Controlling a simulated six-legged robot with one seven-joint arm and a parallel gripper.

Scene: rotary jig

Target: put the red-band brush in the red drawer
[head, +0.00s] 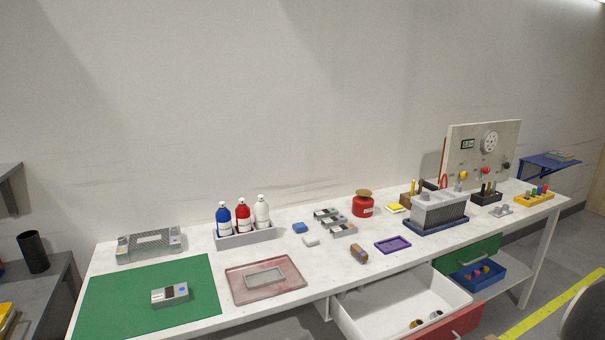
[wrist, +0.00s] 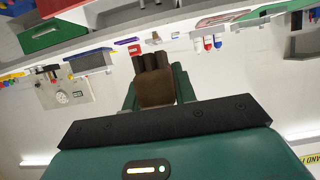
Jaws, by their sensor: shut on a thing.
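My gripper (wrist: 156,88) shows in the wrist view, its green fingers shut on a brown block-like thing (wrist: 155,92) with dark prongs or bristles at its far end. It looks like a brush, but I see no red band on it. The head view does not show my gripper. The red drawer (head: 455,325) stands pulled out at the front of the bench in the head view, with its white inside showing. A couple of small dark and tan things (head: 417,323) lie in it near the red front. In the wrist view, part of a red front (wrist: 58,5) shows at the top left.
Beside the red drawer is a green drawer (head: 478,250), with a blue bin (head: 476,283) of coloured balls below it. On the bench are a brown block (head: 359,253), a purple tray (head: 393,246), a red can (head: 363,206) and a grey fixture (head: 439,213).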

